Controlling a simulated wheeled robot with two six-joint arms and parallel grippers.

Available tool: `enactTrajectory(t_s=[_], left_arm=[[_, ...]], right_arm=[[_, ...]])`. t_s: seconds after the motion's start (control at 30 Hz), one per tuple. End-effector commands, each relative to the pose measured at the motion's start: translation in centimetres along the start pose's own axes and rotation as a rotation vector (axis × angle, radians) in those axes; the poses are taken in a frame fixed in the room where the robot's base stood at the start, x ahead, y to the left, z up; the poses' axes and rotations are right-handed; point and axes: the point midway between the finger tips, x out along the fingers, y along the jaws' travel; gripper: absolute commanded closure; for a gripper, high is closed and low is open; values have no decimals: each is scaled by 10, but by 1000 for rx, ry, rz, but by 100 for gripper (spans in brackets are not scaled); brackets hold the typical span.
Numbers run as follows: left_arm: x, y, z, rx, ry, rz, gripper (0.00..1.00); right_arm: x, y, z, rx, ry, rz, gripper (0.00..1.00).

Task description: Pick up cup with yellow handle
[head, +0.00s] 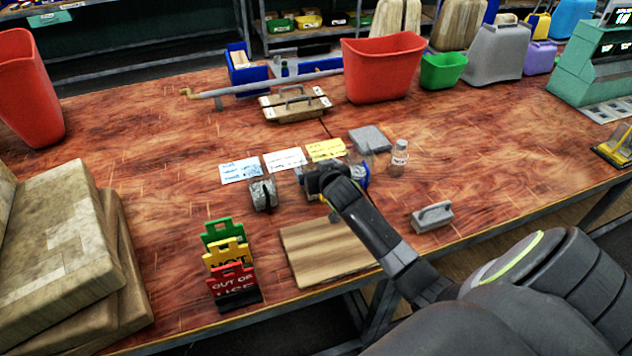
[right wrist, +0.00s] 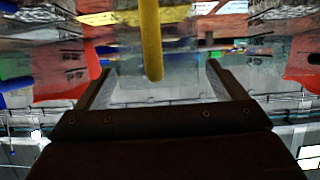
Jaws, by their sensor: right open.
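The yellow handle (right wrist: 151,45) shows in the right wrist view as an upright bar between my fingers, in front of a pale grey surface. My right gripper (right wrist: 157,80) is open, with one finger on each side of the handle; I cannot tell whether they touch it. In the head view my right gripper (head: 312,180) is over the middle of the table and hides most of what is behind it. A blue and grey edge (head: 363,178) shows just right of it; I cannot tell whether this is the cup. My left gripper is not in view.
A wooden board (head: 325,252) lies below the gripper. A grey metal piece (head: 263,194) is left of it. A clear bottle (head: 399,157) and a grey block (head: 370,139) stand to the right. Folding signs (head: 230,262) stand front left.

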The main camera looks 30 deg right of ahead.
Motion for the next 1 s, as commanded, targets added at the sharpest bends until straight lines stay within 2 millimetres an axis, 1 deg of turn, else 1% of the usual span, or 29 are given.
enactTrajectory(t_s=[0.07,0.5,0.57,0.83,1.0], left_arm=[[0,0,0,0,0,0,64],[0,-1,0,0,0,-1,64],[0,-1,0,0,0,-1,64],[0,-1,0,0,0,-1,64],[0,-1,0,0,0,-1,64]], right_arm=[[0,0,0,0,0,0,10],[0,0,0,0,-1,0,68],[0,0,0,0,-1,0,75],[-1,0,-1,-1,1,0,75],[-2,0,-6,-1,3,0,75]])
